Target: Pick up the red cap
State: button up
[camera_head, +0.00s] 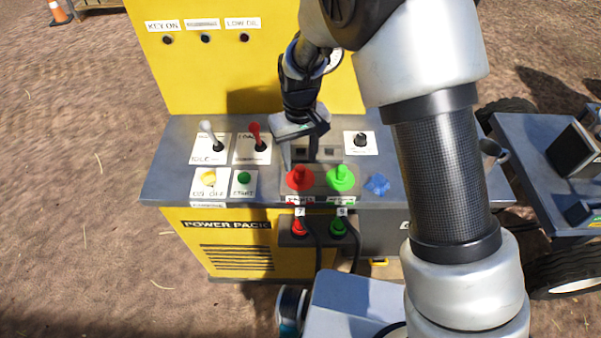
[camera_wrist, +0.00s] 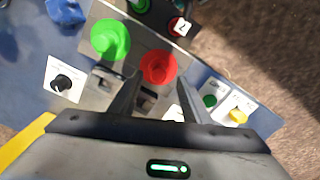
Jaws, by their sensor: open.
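The red cap (camera_head: 299,178) sits on the grey panel of the yellow power pack, left of a green cap (camera_head: 341,178). In the wrist view the red cap (camera_wrist: 158,67) shows just beyond my fingertips, roughly between their lines. My gripper (camera_head: 301,160) is above the panel, just behind the red cap. In the wrist view my gripper (camera_wrist: 161,75) is open with nothing between its fingers. I cannot tell whether a finger touches the cap.
The green cap (camera_wrist: 110,39) is close beside the red one. A blue object (camera_head: 377,184) lies right of it. A red-handled lever (camera_head: 256,136) and a white-handled lever (camera_head: 210,134) stand at the left. Red (camera_head: 300,227) and green (camera_head: 338,228) connectors with black cables are below.

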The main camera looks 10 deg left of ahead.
aim_at(300, 168)
jog(key=shift+w+f+p, duration=0.2)
jog(key=shift+f+p, duration=0.15)
jog(key=shift+f, duration=2.55)
grip_shut()
